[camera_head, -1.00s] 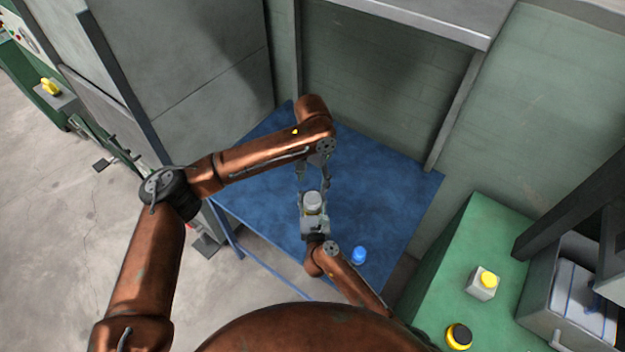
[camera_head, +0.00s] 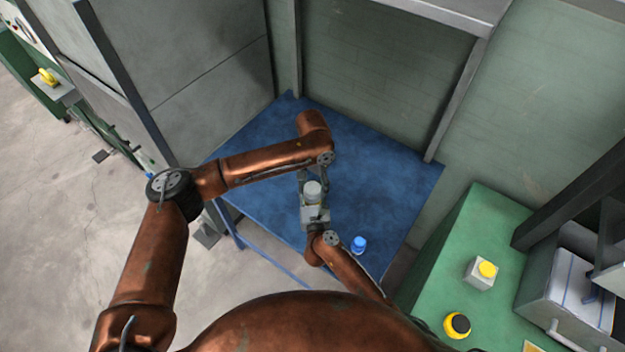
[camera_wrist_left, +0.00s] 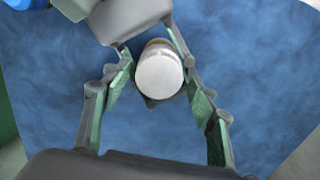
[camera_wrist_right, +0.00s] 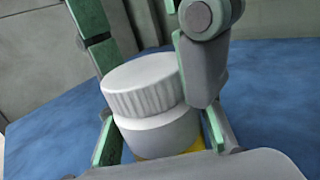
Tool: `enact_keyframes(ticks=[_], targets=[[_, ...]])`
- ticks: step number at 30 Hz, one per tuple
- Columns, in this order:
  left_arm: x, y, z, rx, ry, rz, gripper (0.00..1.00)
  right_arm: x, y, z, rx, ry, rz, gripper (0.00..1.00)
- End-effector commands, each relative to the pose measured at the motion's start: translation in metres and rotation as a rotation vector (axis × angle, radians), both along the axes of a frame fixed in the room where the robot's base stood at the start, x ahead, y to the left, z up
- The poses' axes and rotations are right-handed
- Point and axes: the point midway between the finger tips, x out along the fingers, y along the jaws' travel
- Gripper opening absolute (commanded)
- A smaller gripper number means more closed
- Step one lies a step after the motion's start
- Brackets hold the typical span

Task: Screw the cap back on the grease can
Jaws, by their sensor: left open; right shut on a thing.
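The grease can (camera_wrist_right: 155,135), grey-white with a yellow band low down, stands roughly upright in my right gripper (camera_head: 314,212), which is shut on it above the table. The white ribbed cap (camera_wrist_right: 140,85) sits on top of the can; I cannot tell how tightly. It shows as a pale disc in the left wrist view (camera_wrist_left: 160,76). My left gripper (camera_wrist_left: 160,82) points down from above, open, with one finger on each side of the cap. In the head view the cap (camera_head: 313,187) is just below the left wrist.
The blue table (camera_head: 385,180) lies beneath both grippers and is mostly clear. A small blue container (camera_head: 359,244) stands near its front right edge. A green cabinet (camera_head: 440,270) with yellow-topped buttons is at the right. Grey-green walls close the back.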

Motion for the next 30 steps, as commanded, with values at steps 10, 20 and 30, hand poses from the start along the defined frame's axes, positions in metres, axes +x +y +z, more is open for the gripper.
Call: enact_keyframes(ticks=[10, 20, 30], targets=[[0.0000, 0.0000, -0.0011, 0.000, 0.000, 0.000, 0.50, 0.0004, 0.0004, 0.0018, 0.001, -0.003, 0.001, 0.00], [0.0003, 0.0005, -0.0010, 0.001, -0.001, 0.001, 0.27, 0.0004, 0.0003, 0.0018, 0.001, -0.003, 0.000, 0.00], [0.0010, 0.0014, -0.0009, 0.002, -0.001, -0.006, 0.10, 0.0003, 0.0000, 0.0017, 0.001, -0.003, 0.000, 0.00]])
